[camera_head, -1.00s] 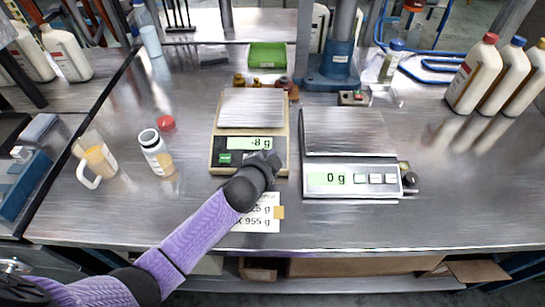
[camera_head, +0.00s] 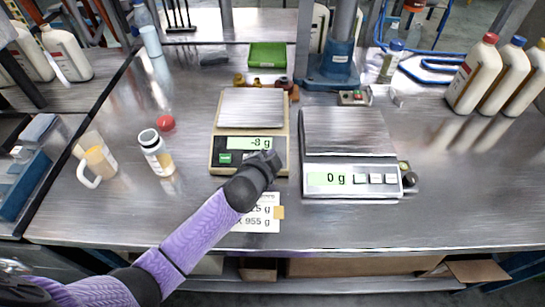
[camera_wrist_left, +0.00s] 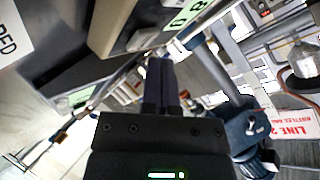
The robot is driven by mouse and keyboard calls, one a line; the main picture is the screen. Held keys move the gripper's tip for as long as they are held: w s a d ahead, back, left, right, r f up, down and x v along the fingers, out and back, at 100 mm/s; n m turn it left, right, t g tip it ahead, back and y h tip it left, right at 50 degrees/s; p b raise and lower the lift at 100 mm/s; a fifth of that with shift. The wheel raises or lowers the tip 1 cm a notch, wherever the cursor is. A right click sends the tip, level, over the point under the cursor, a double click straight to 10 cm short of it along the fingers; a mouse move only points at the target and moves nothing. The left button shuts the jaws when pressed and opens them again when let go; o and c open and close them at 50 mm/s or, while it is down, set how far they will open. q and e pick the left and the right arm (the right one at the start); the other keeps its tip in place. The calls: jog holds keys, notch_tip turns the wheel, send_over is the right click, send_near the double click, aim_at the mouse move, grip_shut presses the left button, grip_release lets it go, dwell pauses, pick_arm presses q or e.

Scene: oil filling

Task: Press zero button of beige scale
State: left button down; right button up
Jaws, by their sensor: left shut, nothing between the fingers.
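The beige scale (camera_head: 216,148) stands on the metal bench in the middle of the head view. Its plate (camera_head: 252,107) is empty and its display (camera_head: 248,143) reads -8 g. A green button (camera_head: 225,158) shows at the left of its dark front panel. My left gripper (camera_head: 265,158) is shut and empty, at the right part of that panel. It hides the buttons there, and I cannot tell whether it touches one. In the left wrist view, the closed dark fingers (camera_wrist_left: 161,82) point ahead. My right gripper is not in view.
A silver scale (camera_head: 348,132) reading 0 g stands close on the right. A paper label (camera_head: 262,222) lies in front of the beige scale. A small bottle (camera_head: 157,155), a red cap (camera_head: 165,123) and a mug (camera_head: 97,163) are on the left. A green tray (camera_head: 267,56) sits behind.

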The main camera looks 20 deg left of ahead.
pick_arm(q)
jog(key=shift+w+f, duration=0.15)
jog(key=shift+f, duration=0.25)
jog(key=shift+w+f+b, duration=0.1)
jog(key=shift+f+b, duration=0.3)
jog(key=shift+b, duration=0.15)
dwell(0.5)
jog(key=shift+r, duration=0.1)
jog(key=shift+s+r+p, duration=0.3)
jog(key=shift+r+p, duration=0.35)
jog(key=shift+p, duration=0.3)
jog(key=shift+r, duration=0.1)
jog(key=r+p, duration=0.1)
jog(key=s+r+p, duration=0.1)
jog(key=r+p, duration=0.2)
jog(key=p, duration=0.1)
jog(key=shift+s+d+r, duration=0.25)
jog(key=shift+s+r, duration=0.05)
jog(key=shift+s, duration=0.05)
